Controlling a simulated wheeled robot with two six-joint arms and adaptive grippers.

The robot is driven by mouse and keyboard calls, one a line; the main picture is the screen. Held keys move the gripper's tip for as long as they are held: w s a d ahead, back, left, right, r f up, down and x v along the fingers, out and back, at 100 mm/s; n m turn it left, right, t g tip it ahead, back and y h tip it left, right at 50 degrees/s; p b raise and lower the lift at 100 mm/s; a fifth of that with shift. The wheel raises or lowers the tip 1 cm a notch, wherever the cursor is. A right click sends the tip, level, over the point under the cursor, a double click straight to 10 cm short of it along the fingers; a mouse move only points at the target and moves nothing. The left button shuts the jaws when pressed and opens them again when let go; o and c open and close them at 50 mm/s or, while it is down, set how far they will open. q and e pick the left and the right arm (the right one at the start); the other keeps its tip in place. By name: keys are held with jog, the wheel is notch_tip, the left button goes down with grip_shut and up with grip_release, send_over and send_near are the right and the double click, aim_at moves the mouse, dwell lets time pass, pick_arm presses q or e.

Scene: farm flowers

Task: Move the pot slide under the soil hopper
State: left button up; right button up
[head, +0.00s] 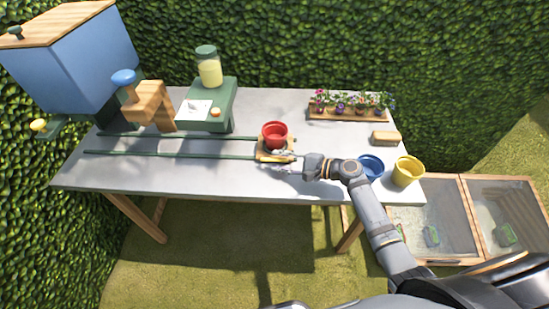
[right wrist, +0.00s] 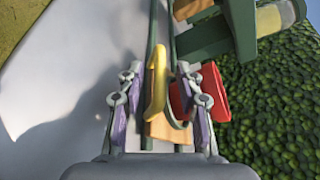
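The pot slide (head: 267,155) is a small wooden plate on two dark green rails (head: 180,155), right of the rails' middle, with a red pot (head: 274,135) on it. A yellow handle (right wrist: 157,80) on the slide shows in the right wrist view. The soil hopper (head: 75,60), blue with a wooden lid, stands at the left end of the rails. My right gripper (head: 281,160) is at the slide's front right edge. Its fingers are open on either side of the yellow handle; I cannot tell whether they touch it. My left gripper is not in view.
A green stand (head: 213,100) with a jar (head: 209,68) is behind the rails. A wooden block with a blue knob (head: 124,78) stands near the hopper. Blue (head: 370,166) and yellow (head: 408,172) pots, a brush (head: 386,138) and a flower tray (head: 330,113) are right. The rails left of the slide look clear.

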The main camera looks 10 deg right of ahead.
jog(key=shift+x, duration=1.1)
grip_shut()
